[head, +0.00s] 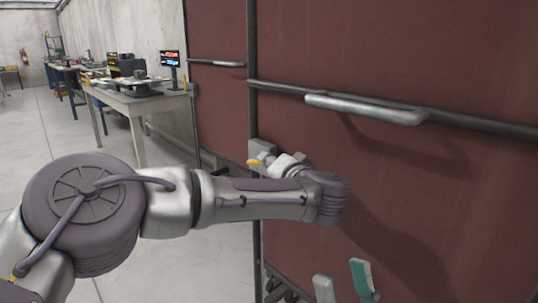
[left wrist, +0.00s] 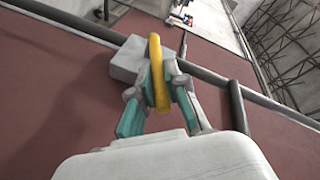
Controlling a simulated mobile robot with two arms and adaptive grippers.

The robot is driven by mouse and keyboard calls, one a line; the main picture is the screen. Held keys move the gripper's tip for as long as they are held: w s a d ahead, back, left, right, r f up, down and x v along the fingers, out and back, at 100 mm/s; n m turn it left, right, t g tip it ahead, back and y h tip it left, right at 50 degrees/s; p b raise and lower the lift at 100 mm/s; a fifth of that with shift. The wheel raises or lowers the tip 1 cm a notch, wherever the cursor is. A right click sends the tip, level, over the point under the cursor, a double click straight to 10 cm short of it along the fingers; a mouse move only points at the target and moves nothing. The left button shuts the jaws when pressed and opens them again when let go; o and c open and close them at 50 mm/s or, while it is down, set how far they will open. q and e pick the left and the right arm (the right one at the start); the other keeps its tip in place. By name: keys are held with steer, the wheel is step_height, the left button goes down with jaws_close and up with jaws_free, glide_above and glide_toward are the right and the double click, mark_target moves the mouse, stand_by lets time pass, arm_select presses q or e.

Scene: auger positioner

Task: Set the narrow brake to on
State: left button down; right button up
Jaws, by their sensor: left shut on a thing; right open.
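A yellow handle (head: 256,162) sits by a grey block (head: 262,147) on the dark frame post of the red panel; I take it for the narrow brake. In the left wrist view the yellow handle (left wrist: 155,55) is a slim upright bar or loop in front of the grey block (left wrist: 127,60). My left gripper (head: 272,163) is shut on it, with teal fingertips on either side in the left wrist view (left wrist: 160,92). Its on or off marking cannot be read. My right gripper (head: 343,284) is open and empty at the bottom, in front of the panel.
The large red panel (head: 460,185) fills the right side, with a grey bar handle (head: 368,108) on its cross rail. A second handle (head: 216,63) is farther left. Workbenches (head: 150,103) line the left wall. The floor at left is clear.

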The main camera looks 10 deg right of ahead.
arm_select(q)
steer(key=shift+w+r+g+p, duration=0.1)
steer(key=shift+r+g+p, duration=0.2)
steer(key=shift+r+p, duration=0.3)
steer(key=shift+w+a+r+g+p, duration=0.15)
steer(key=shift+g+p, duration=0.35)
steer(key=shift+p, duration=0.65)
arm_select(e)
steer(key=w+f+g+h, duration=0.3)
steer(key=w+f+g, duration=0.6)
steer(key=f, duration=0.1)
arm_select(q)
steer(key=shift+r+n+h+p, duration=0.15)
steer(key=shift+n+h+p, duration=0.2)
steer(key=shift+p, duration=0.5)
steer(key=shift+w+a+r+g+p, duration=0.1)
steer(key=shift+w+g+p, duration=0.05)
steer(key=shift+g+p, duration=0.5)
arm_select(e)
steer(key=s+d+f+g+h, duration=0.1)
steer(key=s+f+g, duration=0.1)
steer(key=f+g, duration=0.3)
steer(key=s+d+f+g+h, duration=0.1)
steer(key=s+f+g+h, duration=0.1)
steer(key=f+g, duration=0.3)
steer(key=shift+s+d+f+m+h, duration=0.35)
steer(key=shift+s+f, duration=0.5)
steer(key=shift+f, duration=1.5)
